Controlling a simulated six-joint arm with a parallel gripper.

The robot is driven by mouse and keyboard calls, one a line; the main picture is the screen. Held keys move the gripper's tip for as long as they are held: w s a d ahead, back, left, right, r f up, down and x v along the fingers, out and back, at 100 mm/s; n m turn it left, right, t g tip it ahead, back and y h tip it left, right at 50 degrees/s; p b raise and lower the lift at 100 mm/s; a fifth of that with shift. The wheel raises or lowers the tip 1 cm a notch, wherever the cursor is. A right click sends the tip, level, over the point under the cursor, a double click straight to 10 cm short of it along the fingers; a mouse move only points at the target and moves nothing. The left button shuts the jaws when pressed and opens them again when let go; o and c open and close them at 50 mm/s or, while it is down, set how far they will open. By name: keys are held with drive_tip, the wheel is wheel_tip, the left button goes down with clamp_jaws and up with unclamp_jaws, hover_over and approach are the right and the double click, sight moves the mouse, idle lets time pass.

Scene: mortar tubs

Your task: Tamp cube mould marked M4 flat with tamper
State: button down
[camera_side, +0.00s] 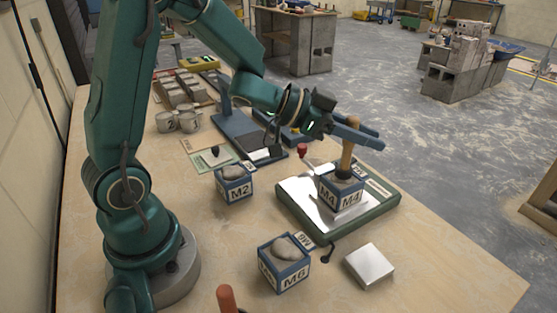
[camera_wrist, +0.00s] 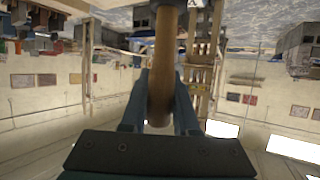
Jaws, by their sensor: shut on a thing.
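The cube mould marked M4 (camera_side: 328,198) is a blue box with white labels, standing on a shiny plate with a green base (camera_side: 378,216). The tamper (camera_side: 348,160) has a wooden handle and stands nearly upright over M4. Its lower end is at the mould's top, on or just above the grey fill; I cannot tell which. My gripper (camera_side: 357,137) is shut on the tamper's handle, above the mould. In the wrist view, the handle (camera_wrist: 163,70) runs up between the two blue fingers. The fill's surface in M4 is mostly hidden.
Mould M2 (camera_side: 234,189) and mould M6 (camera_side: 283,268) stand nearby, each with a grey mound on top. A square metal plate (camera_side: 369,265) lies in front of the green base. A red knob (camera_side: 302,149) rises behind M4. Cups (camera_side: 180,120) stand farther back.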

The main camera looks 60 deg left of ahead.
drive_tip(key=shift+f, duration=0.7)
idle(0.6)
drive_tip(key=shift+r, duration=0.1)
drive_tip(key=shift+r, duration=0.9)
drive_tip(key=shift+r, duration=0.1)
drive_tip(key=shift+r, duration=2.95)
